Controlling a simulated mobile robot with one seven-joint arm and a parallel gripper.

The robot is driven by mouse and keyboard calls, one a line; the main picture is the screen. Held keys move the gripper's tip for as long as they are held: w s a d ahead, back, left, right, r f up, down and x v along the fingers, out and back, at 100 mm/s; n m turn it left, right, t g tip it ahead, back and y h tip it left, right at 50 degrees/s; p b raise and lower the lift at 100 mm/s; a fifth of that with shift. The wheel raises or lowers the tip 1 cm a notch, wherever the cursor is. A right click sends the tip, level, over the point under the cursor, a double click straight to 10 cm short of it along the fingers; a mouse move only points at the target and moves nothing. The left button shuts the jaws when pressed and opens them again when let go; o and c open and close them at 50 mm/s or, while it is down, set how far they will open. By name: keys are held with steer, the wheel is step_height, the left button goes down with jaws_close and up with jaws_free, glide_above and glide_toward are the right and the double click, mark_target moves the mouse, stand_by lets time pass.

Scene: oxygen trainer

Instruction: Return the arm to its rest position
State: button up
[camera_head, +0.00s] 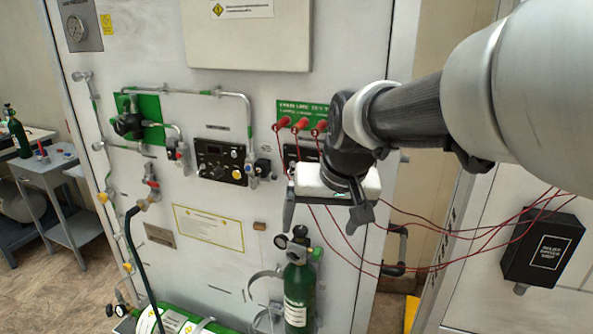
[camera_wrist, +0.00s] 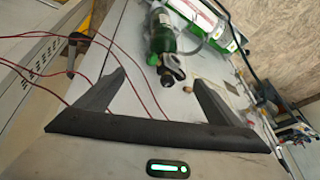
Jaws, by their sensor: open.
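My gripper (camera_head: 323,224) hangs in front of the white trainer panel (camera_head: 210,265), right of the picture's middle, with its arm reaching in from the upper right. Its two dark fingers are spread apart and nothing is between them. In the wrist view my gripper (camera_wrist: 159,78) also shows open and empty, with the panel's surface behind it. A green oxygen cylinder (camera_head: 298,292) with a gauge and valve stands upright just below the gripper in the head view. The same cylinder shows beyond the fingers in the wrist view (camera_wrist: 160,36).
Red cables run from red plugs (camera_head: 300,125) behind the gripper to a black box (camera_head: 543,248) at the right. Pipes and valves (camera_head: 130,120) cover the panel's left. A second green cylinder (camera_head: 175,318) lies at the bottom. A grey side table (camera_head: 45,165) stands far left, with open floor nearby.

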steer(key=s+d+r+p, duration=0.3)
steer(key=s+d, duration=0.1)
steer(key=s, duration=0.4)
steer(key=s+d+r+h+p, duration=0.1)
steer(key=s+d+r+p, duration=0.2)
steer(key=s, duration=0.6)
steer(key=shift+s+d+t, duration=0.25)
steer(key=shift+d+t, duration=0.05)
steer(key=shift+d, duration=0.25)
